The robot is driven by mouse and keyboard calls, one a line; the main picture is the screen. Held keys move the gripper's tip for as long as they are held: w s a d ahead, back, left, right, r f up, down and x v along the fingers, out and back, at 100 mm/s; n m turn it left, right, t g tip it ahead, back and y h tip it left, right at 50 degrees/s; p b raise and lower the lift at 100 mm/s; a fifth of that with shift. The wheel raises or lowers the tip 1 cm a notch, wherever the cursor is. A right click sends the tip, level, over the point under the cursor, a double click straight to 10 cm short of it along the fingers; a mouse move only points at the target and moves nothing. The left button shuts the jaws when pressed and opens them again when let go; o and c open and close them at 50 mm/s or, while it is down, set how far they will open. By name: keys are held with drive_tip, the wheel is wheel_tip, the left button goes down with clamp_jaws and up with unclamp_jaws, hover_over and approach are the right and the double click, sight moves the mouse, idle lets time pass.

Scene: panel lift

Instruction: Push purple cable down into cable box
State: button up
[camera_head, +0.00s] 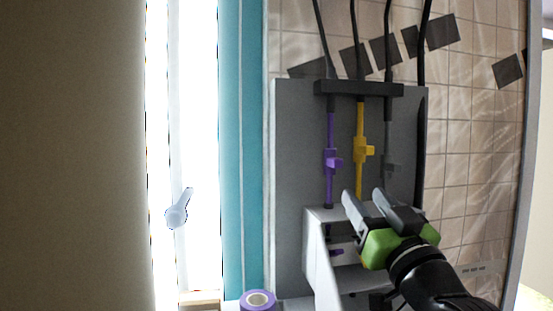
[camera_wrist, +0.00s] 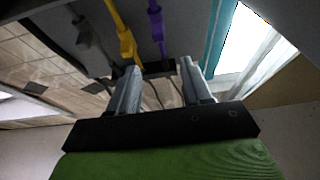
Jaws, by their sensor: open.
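The purple cable (camera_head: 331,160) hangs vertically on the grey panel, with a purple grip tab at mid-height. Its lower end reaches the top of the white cable box (camera_head: 312,245); how far it goes in I cannot tell. In the wrist view the purple cable (camera_wrist: 156,22) shows at the top, beyond the fingers. My gripper (camera_head: 363,202) is open and empty, in front of the box and below and to the right of the purple tab. The gripper's two fingers (camera_wrist: 160,85) are apart in the wrist view. My gripper hides part of the box.
A yellow cable (camera_head: 360,150) and a grey cable (camera_head: 389,158) hang to the right of the purple one. A dark bracket (camera_head: 358,88) holds their tops. A purple tape roll (camera_head: 258,300) lies lower left. A bright window with a handle (camera_head: 176,214) is at left.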

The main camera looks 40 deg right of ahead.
sight(339, 163)
drive_tip(key=p+x, duration=0.6)
drive_tip(key=x, duration=0.7)
drive_tip(key=shift+w+d+r+p, duration=0.1)
drive_tip(key=shift+w+d+p, duration=0.15)
drive_tip(key=shift+p, duration=0.05)
drive_tip(key=shift+w+d, duration=0.25)
drive_tip(key=shift+w, duration=0.05)
drive_tip(key=shift+s+a, duration=0.1)
drive_tip(key=shift+c, duration=0.5)
clamp_jaws()
